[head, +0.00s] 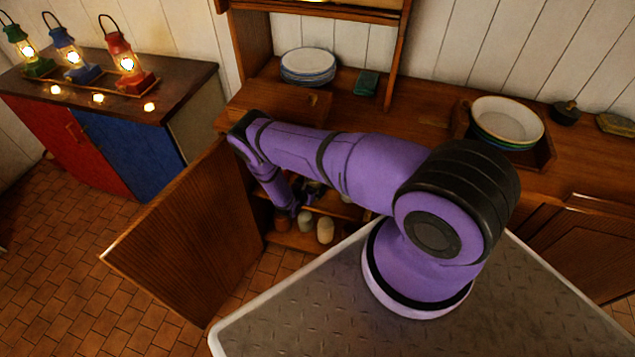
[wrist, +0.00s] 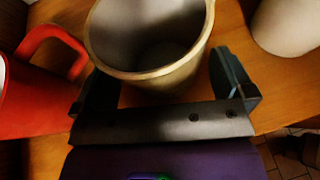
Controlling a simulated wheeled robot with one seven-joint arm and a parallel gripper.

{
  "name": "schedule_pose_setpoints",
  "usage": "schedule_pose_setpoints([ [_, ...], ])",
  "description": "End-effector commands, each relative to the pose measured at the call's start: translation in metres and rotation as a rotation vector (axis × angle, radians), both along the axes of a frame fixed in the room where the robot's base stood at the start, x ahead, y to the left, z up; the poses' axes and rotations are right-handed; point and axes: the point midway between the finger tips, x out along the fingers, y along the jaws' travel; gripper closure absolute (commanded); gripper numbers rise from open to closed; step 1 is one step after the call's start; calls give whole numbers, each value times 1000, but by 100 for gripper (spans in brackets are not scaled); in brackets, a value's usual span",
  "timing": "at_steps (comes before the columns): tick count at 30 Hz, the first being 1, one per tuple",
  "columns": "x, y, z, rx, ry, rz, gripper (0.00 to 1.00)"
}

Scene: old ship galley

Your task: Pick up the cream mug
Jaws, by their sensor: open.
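A cream mug with a tan rim (wrist: 150,75) stands upright in the middle of the wrist view, seen from above and empty inside. My gripper (wrist: 160,84) is open, with one finger at each side of its near part. Whether either finger touches it is unclear; no handle shows on it. In the head view my gripper (head: 291,206) reaches into the open lower cupboard, partly hidden by my arm. Pale vessels stand on the cupboard shelf there, one greyish (head: 305,221) and one cream (head: 325,231); I cannot tell which one is between the fingers.
A red mug (wrist: 40,95) with its handle towards the middle stands close on the left. A pale rounded vessel (wrist: 288,25) stands at right. The open cupboard door (head: 190,235) stands left of my arm. Plates (head: 308,66) and bowls (head: 507,120) are on the counter above.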

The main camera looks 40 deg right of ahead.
Motion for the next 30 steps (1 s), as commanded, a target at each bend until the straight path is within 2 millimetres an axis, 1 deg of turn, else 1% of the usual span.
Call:
schedule_pose_setpoints([
  [7, 1, -2, -1, 0, 0, 0, 0],
  [8, 1, -2, -1, 0, 0, 0, 2],
  [9, 1, -2, -1, 0, 0, 0, 12],
  [11, 1, -2, -1, 0, 0, 0, 25],
  [12, 1, -2, -1, 0, 0, 0, 34],
  [14, 1, -2, -1, 0, 0, 0, 47],
  [23, 2, -2, 1, -1, -1, 1, 48],
  [26, 2, -2, 6, -1, -1, 2, 48],
  [30, 3, -1, 21, -2, -1, 2, 48],
])
